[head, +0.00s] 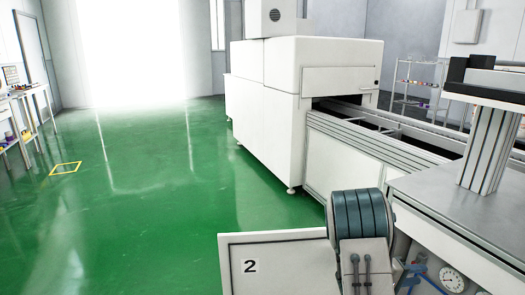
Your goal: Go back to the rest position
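My gripper is not in view in the head view, and I cannot tell whether it is open or shut. The task names no other object.
A white machine (268,112) with a conveyor (385,140) stands right of centre. A grey metal bench (462,205) with a post is at right. In front are a white panel marked 2 (285,268) and dark ribbed rounded parts (362,212). Green floor (135,200) is free at left.

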